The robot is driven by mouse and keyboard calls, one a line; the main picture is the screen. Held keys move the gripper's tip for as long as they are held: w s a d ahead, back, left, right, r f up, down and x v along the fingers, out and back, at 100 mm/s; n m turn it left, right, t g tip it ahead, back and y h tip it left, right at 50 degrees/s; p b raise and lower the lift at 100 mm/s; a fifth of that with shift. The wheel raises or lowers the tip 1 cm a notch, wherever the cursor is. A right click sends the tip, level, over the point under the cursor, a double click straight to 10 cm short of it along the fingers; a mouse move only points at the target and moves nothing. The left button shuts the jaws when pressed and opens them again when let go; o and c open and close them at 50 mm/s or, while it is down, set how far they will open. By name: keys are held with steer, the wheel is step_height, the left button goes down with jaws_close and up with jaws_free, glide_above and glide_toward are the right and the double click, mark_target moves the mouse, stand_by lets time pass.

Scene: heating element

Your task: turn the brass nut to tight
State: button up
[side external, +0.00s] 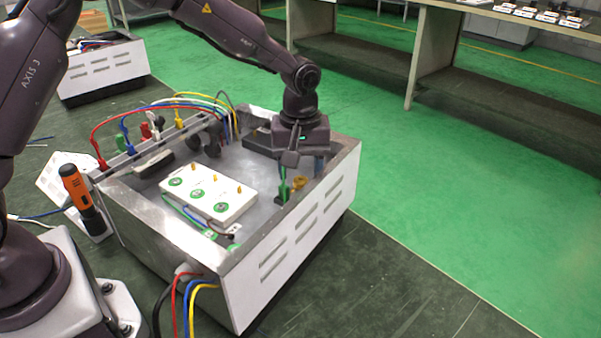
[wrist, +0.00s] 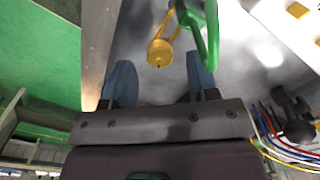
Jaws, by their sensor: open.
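A white block (side external: 208,192) with brass posts lies on the floor of the metal box (side external: 345,160). Coloured leads (side external: 165,103) arch over the left side. An orange-handled screwdriver (side external: 76,188) stands outside at the left.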

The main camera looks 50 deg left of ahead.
steer(key=shift+f, duration=0.85)
steer(key=shift+c, duration=0.5)
steer(key=c, duration=0.8)
